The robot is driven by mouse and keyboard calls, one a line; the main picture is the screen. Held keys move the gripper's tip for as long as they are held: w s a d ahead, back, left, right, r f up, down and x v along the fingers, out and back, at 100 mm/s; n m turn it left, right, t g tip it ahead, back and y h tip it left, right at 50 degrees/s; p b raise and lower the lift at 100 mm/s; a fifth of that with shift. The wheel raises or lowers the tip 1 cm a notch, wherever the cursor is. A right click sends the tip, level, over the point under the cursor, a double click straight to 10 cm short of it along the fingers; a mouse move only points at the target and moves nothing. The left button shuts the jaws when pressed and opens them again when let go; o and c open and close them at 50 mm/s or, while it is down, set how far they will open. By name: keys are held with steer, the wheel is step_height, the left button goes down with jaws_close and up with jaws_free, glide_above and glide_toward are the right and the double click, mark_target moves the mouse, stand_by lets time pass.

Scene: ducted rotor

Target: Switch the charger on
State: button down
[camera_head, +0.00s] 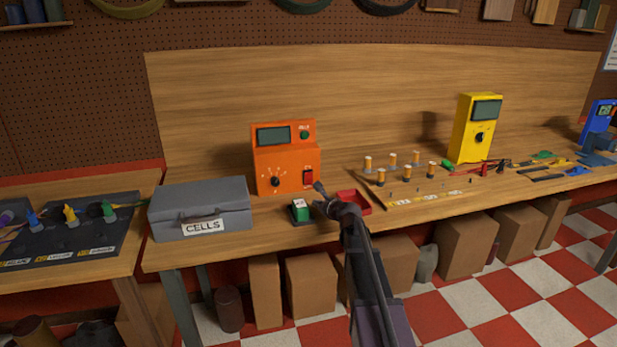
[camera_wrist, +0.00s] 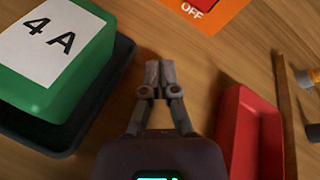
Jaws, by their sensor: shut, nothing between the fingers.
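The orange charger (camera_head: 284,165) stands on the wooden bench, with a dark display, a round knob (camera_head: 275,182) and a green part at its upper right. Its red switch (camera_head: 308,177) is low on the right of its face. In the wrist view, part of the charger's orange face (camera_wrist: 222,12) shows at the top, with an "OFF" label (camera_wrist: 191,10). My gripper (camera_head: 319,187) is in front of the switch, a little below and right of it. In the wrist view my gripper (camera_wrist: 160,75) is shut and empty, pointing toward the charger; contact is not visible.
A green block marked "4 A" (camera_wrist: 57,60) sits in a dark tray left of my gripper. A red tray (camera_wrist: 250,130) is close on the right. A grey "CELLS" box (camera_head: 200,205) stands left, and a yellow meter (camera_head: 476,130) stands right.

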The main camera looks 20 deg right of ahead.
mark_target(307, 178)
stand_by(0.3)
steer(key=shift+w+r+p, duration=0.6)
steer(key=shift+w, duration=0.7)
steer(key=shift+w+r+p, duration=0.65)
steer(key=shift+w, duration=0.7)
steer(key=shift+w+r+p, duration=0.6)
steer(key=shift+w, duration=0.7)
steer(key=shift+w+r+p, duration=0.4)
steer(key=shift+w, duration=0.4)
steer(key=shift+s+f, duration=0.1)
steer(key=shift+s, duration=0.05)
steer(key=shift+s+f+b, duration=0.3)
steer(key=shift+s+b, duration=0.1)
steer(key=shift+s, duration=0.25)
steer(key=shift+s, duration=0.15)
steer(key=shift+s+f+b, duration=0.35)
steer(key=shift+s, duration=0.35)
steer(key=shift+s+f+b, duration=0.35)
steer(key=shift+s, duration=0.4)
steer(key=shift+s+f+b, duration=0.35)
steer(key=shift+s, duration=0.35)
